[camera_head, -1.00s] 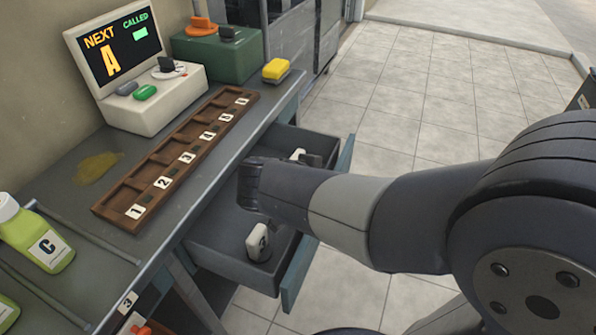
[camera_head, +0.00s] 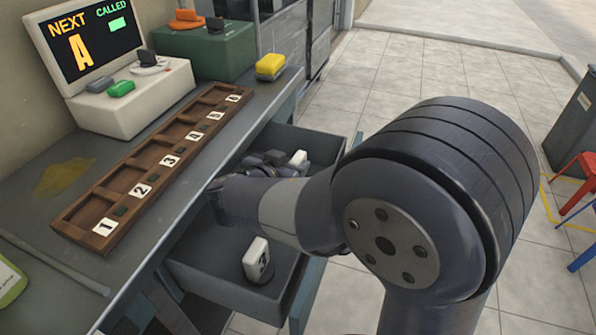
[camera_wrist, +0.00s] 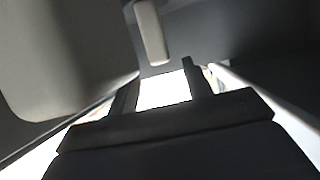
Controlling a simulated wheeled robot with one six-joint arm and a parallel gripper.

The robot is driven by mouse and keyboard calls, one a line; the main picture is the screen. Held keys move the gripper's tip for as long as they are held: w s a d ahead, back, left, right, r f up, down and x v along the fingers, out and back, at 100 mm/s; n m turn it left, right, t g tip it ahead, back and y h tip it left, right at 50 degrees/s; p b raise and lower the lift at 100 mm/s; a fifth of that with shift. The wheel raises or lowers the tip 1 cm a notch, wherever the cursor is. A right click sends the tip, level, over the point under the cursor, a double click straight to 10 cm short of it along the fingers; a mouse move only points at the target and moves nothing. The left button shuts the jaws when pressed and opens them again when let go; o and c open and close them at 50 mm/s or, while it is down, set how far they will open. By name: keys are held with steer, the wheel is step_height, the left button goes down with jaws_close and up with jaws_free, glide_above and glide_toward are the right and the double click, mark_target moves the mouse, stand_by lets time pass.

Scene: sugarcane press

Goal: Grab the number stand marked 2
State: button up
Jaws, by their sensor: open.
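An open drawer (camera_head: 235,295) under the counter holds white number stands. One stand (camera_head: 257,258) stands upright near the drawer's front end; its dark digit is too small to read surely. Another white stand (camera_head: 298,158) shows at the far end beside my gripper (camera_head: 278,162), its number not visible. My gripper is open, low in the drawer's far part, and partly hidden by my arm. In the wrist view, my gripper (camera_wrist: 160,76) has its fingers apart with brightness between them. A pale block (camera_wrist: 151,32) lies beyond the fingertips, and a large pale shape (camera_wrist: 60,60) is close at left.
A brown slotted rack (camera_head: 150,165) with number labels lies on the counter (camera_head: 50,215). A screen machine (camera_head: 100,70), a green box (camera_head: 210,45) and a yellow block (camera_head: 270,66) stand behind. Tiled floor (camera_head: 410,75) is open beyond; a red stool (camera_head: 580,180) is at right.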

mark_target(296, 160)
steer(key=b+x, duration=0.1)
steer(key=x, duration=0.4)
steer(key=shift+w+f, duration=0.1)
steer(key=shift+f, duration=0.05)
steer(key=shift+a, duration=0.1)
jaws_close()
